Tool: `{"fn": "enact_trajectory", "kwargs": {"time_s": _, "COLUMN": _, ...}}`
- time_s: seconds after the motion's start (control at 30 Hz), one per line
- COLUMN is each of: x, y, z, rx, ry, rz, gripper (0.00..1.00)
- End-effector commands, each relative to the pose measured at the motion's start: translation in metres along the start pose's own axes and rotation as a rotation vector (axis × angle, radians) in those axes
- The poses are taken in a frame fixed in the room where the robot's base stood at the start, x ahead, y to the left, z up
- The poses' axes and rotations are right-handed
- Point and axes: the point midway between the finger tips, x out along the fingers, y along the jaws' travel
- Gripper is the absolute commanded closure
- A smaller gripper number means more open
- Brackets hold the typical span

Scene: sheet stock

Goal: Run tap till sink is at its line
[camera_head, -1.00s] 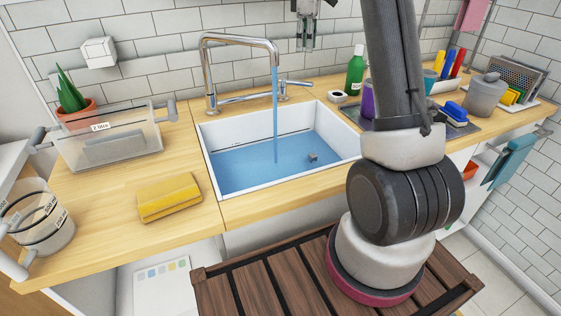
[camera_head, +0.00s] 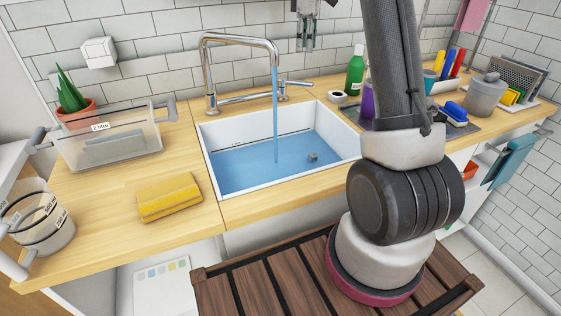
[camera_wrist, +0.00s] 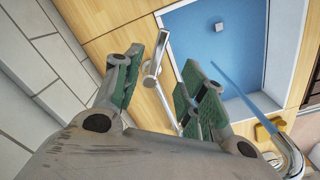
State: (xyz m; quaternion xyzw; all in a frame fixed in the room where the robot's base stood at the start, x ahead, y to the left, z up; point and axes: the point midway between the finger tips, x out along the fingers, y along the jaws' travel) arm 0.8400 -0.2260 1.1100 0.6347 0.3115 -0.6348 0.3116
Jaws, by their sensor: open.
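The white sink (camera_head: 336,178) holds blue water (camera_head: 250,168), and a dark line (camera_head: 293,134) runs along its back wall just above the water surface. A stream runs from the chrome tap (camera_head: 240,38) into the water. The tap's lever (camera_head: 298,82) points to the right of its body in the head view. My gripper (camera_head: 306,46) is above and behind the lever there. In the wrist view my gripper (camera_wrist: 165,90) is open, and the lever (camera_wrist: 150,75) shows between its green-padded fingers. I cannot tell if they touch it.
A small grey block (camera_head: 313,157) is in the water. A yellow sponge (camera_head: 169,197) lies on the counter left of the sink, with a clear tub (camera_head: 120,150) behind it. A green bottle (camera_head: 355,70) and a grey mat stand right of the sink. My arm hides part of the right side.

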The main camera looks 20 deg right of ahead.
Motion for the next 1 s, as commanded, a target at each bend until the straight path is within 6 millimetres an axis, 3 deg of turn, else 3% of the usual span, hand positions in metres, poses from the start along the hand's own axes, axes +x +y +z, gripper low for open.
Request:
{"fn": "enact_trajectory", "kwargs": {"time_s": 0.37, "x": 0.004, "y": 0.0, "z": 0.0, "rx": 0.0, "ry": -0.001, "rz": -0.001, "gripper": 0.59}}
{"fn": "enact_trajectory", "kwargs": {"time_s": 0.5, "x": 0.043, "y": -0.001, "z": 0.0, "rx": -0.001, "ry": -0.003, "rz": -0.006, "gripper": 0.59}}
{"fn": "enact_trajectory", "kwargs": {"time_s": 0.67, "x": 0.055, "y": -0.001, "z": 0.0, "rx": -0.001, "ry": -0.001, "rz": -0.002, "gripper": 0.59}}
{"fn": "enact_trajectory", "kwargs": {"time_s": 1.0, "x": 0.109, "y": -0.001, "z": 0.0, "rx": -0.001, "ry": -0.001, "rz": -0.003, "gripper": 0.59}}
